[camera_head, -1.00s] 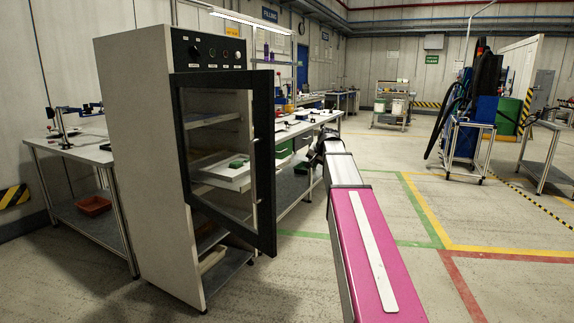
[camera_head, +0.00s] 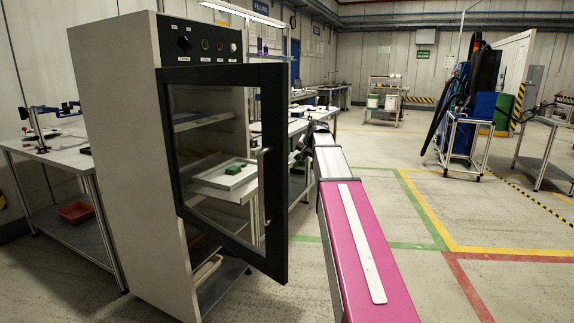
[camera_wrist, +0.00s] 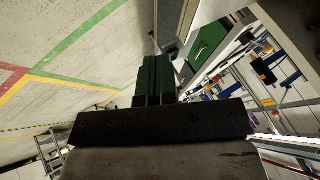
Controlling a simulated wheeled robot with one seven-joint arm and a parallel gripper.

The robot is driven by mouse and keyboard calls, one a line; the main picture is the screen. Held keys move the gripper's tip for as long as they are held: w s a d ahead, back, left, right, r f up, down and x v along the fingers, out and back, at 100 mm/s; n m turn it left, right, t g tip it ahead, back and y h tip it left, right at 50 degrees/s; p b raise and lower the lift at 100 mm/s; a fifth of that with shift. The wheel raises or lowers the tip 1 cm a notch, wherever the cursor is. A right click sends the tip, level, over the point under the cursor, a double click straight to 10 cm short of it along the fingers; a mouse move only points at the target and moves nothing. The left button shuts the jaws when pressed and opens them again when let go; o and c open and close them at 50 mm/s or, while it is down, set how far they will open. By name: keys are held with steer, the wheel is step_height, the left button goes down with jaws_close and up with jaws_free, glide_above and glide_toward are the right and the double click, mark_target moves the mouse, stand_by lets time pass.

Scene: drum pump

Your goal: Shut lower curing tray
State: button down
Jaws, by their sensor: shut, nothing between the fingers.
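The curing cabinet (camera_head: 110,150) stands at the left in the head view, with its glazed, dark-framed door (camera_head: 225,245) swung open. Through the door, a white tray (camera_head: 212,182) shows at mid height, jutting towards the open front, with a green block (camera_head: 233,169) on it. A pale shelf or tray (camera_head: 190,124) is above it. My gripper (camera_wrist: 153,62) is shut and empty in the wrist view. In the head view my arm largely hides the gripper.
The door's vertical handle (camera_head: 262,185) and free edge stand between my arm and the cabinet interior. A workbench (camera_head: 45,150) with a red bin (camera_head: 75,212) below is left of the cabinet. Open floor (camera_head: 420,290) lies to the right.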

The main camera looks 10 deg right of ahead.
steer(key=w+a+f, duration=0.4)
steer(key=w+f, duration=0.4)
steer(key=shift+a, duration=0.4)
